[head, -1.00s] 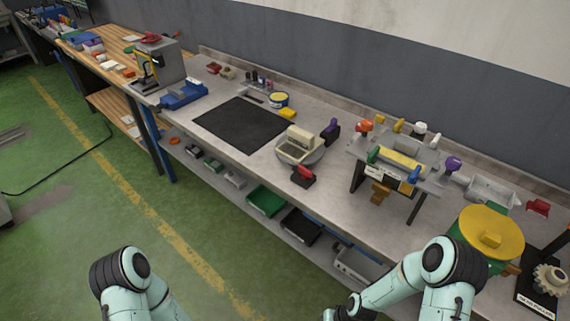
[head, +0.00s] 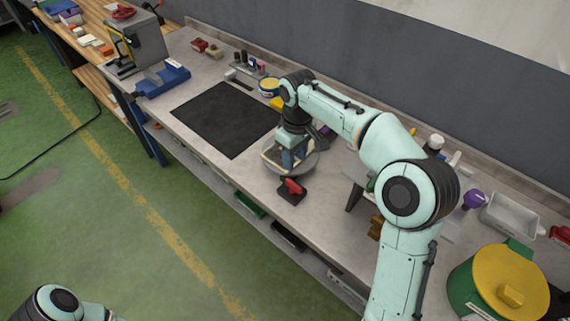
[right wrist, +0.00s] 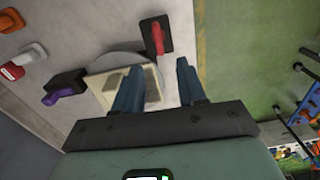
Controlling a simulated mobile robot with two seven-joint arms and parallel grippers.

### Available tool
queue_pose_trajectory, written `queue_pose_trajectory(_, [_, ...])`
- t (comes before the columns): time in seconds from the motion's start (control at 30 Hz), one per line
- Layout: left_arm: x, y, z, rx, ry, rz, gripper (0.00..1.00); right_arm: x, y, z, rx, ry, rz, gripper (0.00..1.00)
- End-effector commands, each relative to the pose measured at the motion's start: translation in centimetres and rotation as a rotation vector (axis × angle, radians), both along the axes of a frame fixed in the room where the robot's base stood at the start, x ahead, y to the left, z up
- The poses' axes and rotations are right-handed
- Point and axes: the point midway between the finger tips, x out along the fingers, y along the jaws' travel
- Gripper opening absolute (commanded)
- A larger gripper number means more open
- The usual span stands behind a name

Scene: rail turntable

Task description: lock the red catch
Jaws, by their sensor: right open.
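The red catch (head: 292,186) has a red lever on a dark base. It sits on the bench at the front edge of the grey turntable disc (head: 308,169). It also shows in the right wrist view (right wrist: 157,38), ahead of the fingertips. My right gripper (head: 293,157) is open and hangs over the turntable, behind the catch in the head view and apart from it. In the right wrist view its two blue fingers (right wrist: 158,67) are spread, with a cream fixture (right wrist: 105,87) by the left one. My left gripper is out of the picture.
A purple catch (right wrist: 66,87) stands on the turntable's other side. A dark mat (head: 225,118) lies left of it on the bench. A raised stand is partly hidden by my right arm. A green pot with a yellow lid (head: 505,280) stands at front right.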

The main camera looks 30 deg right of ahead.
Motion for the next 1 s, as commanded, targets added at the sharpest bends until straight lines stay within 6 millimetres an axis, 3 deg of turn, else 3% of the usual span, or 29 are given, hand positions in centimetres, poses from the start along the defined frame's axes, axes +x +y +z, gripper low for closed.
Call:
queue_pose_trajectory(0.13, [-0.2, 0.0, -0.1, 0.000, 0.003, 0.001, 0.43, -0.3, -0.2, 0.6, -0.008, 0.001, 0.001, 0.40])
queue_pose_trajectory(0.27, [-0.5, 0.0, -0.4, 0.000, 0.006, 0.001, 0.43, -0.3, -0.3, -0.3, -0.009, 0.003, 0.001, 0.40])
queue_pose_trajectory(0.7, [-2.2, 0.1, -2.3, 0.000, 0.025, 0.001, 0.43, -0.4, -0.2, -9.1, -0.008, 0.007, 0.000, 0.40])
queue_pose_trajectory(1.0, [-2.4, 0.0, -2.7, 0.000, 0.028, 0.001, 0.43, -0.3, -0.2, -12.3, -0.008, 0.001, 0.000, 0.40])
